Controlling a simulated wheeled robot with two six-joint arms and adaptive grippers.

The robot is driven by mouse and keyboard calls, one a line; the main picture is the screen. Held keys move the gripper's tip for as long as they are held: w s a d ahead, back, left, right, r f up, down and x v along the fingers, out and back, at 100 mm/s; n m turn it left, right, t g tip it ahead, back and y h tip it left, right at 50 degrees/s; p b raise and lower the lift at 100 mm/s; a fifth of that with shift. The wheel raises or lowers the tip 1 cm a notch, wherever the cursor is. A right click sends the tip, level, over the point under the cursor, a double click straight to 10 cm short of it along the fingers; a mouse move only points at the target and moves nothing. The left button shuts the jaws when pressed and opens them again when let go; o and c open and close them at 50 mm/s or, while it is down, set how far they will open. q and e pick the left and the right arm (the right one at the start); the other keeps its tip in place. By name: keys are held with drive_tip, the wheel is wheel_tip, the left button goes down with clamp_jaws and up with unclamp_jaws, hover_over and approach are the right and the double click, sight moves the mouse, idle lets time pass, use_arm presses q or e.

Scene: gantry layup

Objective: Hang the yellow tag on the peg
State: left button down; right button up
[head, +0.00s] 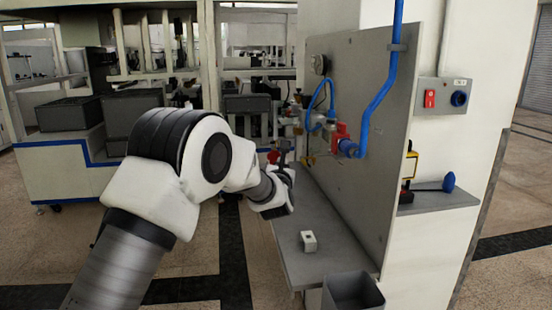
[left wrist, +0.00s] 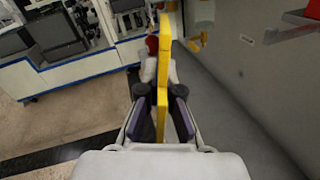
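My left gripper (head: 284,186) reaches in from the left, beside the upright grey panel (head: 350,200) and above the grey shelf (head: 300,248). In the left wrist view the fingers of this gripper (left wrist: 163,108) are closed on the yellow tag (left wrist: 164,55), which stands nearly edge-on between them and extends beyond the tips. The tag appears apart from the panel. In the head view I cannot make out the tag. A small yellow piece (head: 308,160) sits at the panel beside the gripper. I cannot clearly identify the peg. My right gripper is out of view.
Blue pipe (head: 381,90) and a red fitting (head: 340,132) stick out from the panel. A small pale block (head: 308,241) lies on the shelf, with a grey bin (head: 352,292) in front. A side shelf (head: 436,200) holds a yellow-and-black item and a blue one.

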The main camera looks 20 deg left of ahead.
use_arm(q)
drive_tip(key=shift+w+d, duration=0.1)
drive_tip(key=shift+w, duration=0.15)
drive_tip(key=w+d+f+p, duration=0.1)
drive_tip(key=w+d+p, duration=0.2)
drive_tip(key=w+d, duration=0.2)
drive_tip(key=d, duration=0.2)
drive_tip(key=shift+d+f+p, duration=0.3)
drive_tip(key=shift+f+p, duration=0.05)
drive_tip(key=shift+p, duration=0.05)
idle(0.3)
drive_tip(key=shift+s, duration=0.1)
idle(0.4)
drive_tip(key=c, duration=1.2)
unclamp_jaws()
drive_tip(key=shift+c, duration=0.2)
